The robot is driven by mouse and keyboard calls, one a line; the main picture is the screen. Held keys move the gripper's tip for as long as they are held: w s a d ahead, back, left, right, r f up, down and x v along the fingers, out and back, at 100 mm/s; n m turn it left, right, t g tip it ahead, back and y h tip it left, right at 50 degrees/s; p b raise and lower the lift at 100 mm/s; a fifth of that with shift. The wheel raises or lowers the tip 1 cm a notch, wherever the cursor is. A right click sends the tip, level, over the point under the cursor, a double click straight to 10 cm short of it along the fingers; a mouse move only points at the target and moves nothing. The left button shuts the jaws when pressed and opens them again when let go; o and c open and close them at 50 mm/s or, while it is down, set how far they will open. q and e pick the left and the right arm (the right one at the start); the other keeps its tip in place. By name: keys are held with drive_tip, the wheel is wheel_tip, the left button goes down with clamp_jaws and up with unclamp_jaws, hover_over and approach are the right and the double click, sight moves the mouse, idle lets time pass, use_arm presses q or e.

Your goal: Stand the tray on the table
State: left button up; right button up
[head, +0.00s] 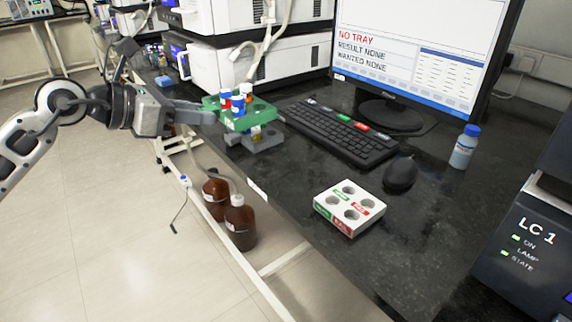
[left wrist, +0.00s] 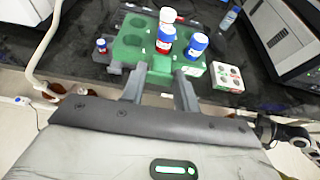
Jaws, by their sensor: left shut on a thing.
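The green tray (head: 235,122) is in my left gripper (head: 208,114), near the front edge of the black table (head: 300,190). In the left wrist view, the two fingers (left wrist: 160,85) are at the near side of the tray (left wrist: 130,48), and empty round wells show beside the vials. The tray looks raised above a grey block (head: 263,141); any contact between them is hidden.
A white block with holes (head: 350,207) stands on the table to the right. The monitor (head: 410,50) reads NO TRAY. Brown bottles (head: 240,224) stand below the table edge.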

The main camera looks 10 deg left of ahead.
use_arm(q)
drive_tip(key=d+f, duration=0.1)
drive_tip(key=d, duration=0.1)
drive_tip(key=w+d+f, duration=0.1)
drive_tip(key=d, duration=0.2)
drive_tip(key=w+d+f, duration=0.1)
drive_tip(key=d, duration=0.1)
drive_tip(key=shift+w+d+f, duration=0.1)
drive_tip(key=shift+w+d, duration=0.05)
drive_tip(key=shift+d, duration=0.25)
hover_over(270, 179)
drive_tip(key=f, duration=0.5)
drive_tip(key=shift+a+f, duration=0.1)
drive_tip(key=shift+a, duration=0.15)
drive_tip(key=shift+d+f, duration=0.2)
drive_tip(key=shift+f, duration=0.1)
wheel_tip(270, 179, down, 3)
drive_tip(key=shift+d+r+b, duration=0.15)
drive_tip(key=shift+b, duration=0.4)
drive_tip(key=shift+f, duration=0.35)
drive_tip(key=o, duration=1)
